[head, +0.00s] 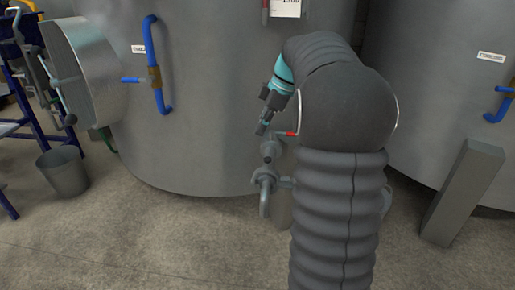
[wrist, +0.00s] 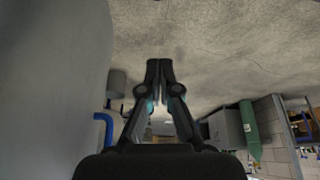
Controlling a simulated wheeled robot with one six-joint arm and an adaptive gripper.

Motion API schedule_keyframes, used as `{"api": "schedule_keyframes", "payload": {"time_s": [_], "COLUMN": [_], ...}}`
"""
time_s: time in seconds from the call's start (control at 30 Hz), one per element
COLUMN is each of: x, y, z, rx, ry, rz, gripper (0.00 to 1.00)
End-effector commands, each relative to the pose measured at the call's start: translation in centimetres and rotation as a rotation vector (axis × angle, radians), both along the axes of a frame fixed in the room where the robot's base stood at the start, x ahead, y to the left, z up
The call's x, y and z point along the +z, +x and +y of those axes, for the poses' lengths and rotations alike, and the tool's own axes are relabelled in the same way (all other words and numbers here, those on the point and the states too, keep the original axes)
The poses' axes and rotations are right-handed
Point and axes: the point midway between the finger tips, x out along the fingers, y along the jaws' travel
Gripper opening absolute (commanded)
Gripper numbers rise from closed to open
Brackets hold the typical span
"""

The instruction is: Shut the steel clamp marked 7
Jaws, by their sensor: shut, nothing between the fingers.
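No mark 7 is readable in either view, and I cannot pick out the marked steel clamp with certainty. A grey metal fitting (head: 267,181) with a downturned spout sits low at the front of the middle tank, partly hidden by my arm. A small red-tipped part (head: 291,134) shows just above it, against my arm. My gripper (head: 262,128) is above this fitting, pointing down and left, with nothing seen in it. In the wrist view, my gripper (wrist: 159,68) has its fingertips together and empty, with floor behind them.
The large grey tank (head: 200,120) fills the middle, with a blue pipe (head: 158,75) and a round hatch (head: 85,70) at left. A bucket (head: 64,172) stands on the floor left. A grey post (head: 463,195) leans at right. Floor in front is clear.

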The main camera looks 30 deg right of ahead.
Motion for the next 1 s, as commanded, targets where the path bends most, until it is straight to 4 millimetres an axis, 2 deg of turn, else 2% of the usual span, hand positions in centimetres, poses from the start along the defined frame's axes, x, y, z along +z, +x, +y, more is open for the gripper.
{"api": "schedule_keyframes", "payload": {"time_s": [0.17, 0.67, 0.7, 0.8, 1.0], "x": [-1.4, -9.6, -9.3, -9.3, -9.4], "y": [0.4, 1.9, 1.5, 0.9, 0.3], "z": [0.4, 3.5, 2.5, 1.3, 0.0], "rx": [0.01, 0.008, 0.003, 0.004, 0.006], "ry": [0.003, 0.002, 0.001, 0.001, 0.001], "rz": [-0.003, -0.001, -0.003, -0.002, -0.003], "gripper": [0.0, 0.0, 0.0, 0.0, 0.0]}}
